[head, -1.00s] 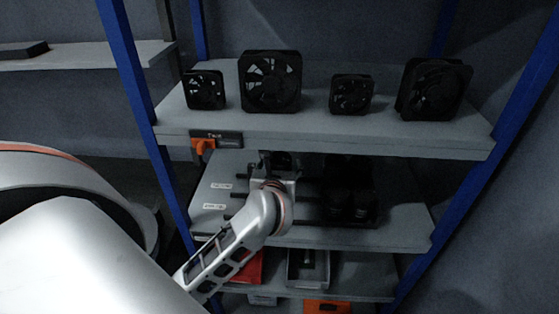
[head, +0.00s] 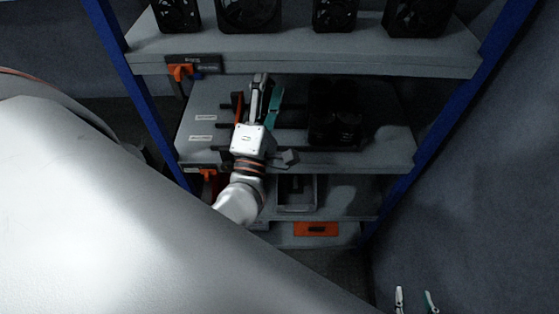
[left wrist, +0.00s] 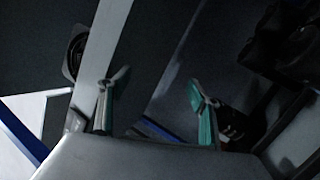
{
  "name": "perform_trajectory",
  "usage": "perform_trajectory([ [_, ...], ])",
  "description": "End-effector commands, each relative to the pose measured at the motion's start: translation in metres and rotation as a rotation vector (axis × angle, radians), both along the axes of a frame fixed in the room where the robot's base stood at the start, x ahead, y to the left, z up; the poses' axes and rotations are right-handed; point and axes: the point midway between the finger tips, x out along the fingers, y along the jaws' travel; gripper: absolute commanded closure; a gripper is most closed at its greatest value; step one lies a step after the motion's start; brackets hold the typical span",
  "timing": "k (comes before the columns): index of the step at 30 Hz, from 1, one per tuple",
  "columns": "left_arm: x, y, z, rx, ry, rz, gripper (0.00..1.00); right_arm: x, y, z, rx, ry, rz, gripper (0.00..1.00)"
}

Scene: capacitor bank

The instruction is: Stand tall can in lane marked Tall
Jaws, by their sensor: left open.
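My left gripper (head: 267,86) is over the middle shelf (head: 385,150) in the head view, its grey and teal fingers apart. In the left wrist view its fingers (left wrist: 157,79) are also apart, with nothing seen between them. Dark cans (head: 335,112) stand close together on the shelf, right of the gripper; I cannot tell which is the tall can. Dark rails mark lanes at the shelf's left, with two small white labels (head: 203,118) too small to read. My right gripper (head: 414,294) shows only its two separated fingertips at the bottom right, away from the shelves.
The upper shelf (head: 300,62) carries several black fans (head: 335,12) and overhangs the middle one. Blue posts (head: 125,80) stand at both sides. Below are a grey tray (head: 297,208) and an orange bin (head: 316,229). The middle shelf's right end is clear.

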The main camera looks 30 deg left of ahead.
Motion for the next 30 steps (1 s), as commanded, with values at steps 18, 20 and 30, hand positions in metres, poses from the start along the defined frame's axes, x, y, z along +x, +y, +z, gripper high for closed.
perform_trajectory([
  [18, -0.109, -0.108, -0.354, 1.858, 0.744, -0.494, 0.37, 0.001, 0.0, 0.002, 0.001, -0.004, 0.0, 0.6],
  [20, -0.116, -0.104, -0.364, 1.904, 0.766, -0.512, 0.37, 0.001, 0.0, 0.002, 0.001, -0.003, 0.0, 0.6],
  [30, -0.12, -0.101, -0.37, 1.937, 0.781, -0.524, 0.37, 0.0, 0.0, 0.001, 0.0, -0.001, 0.0, 0.6],
])
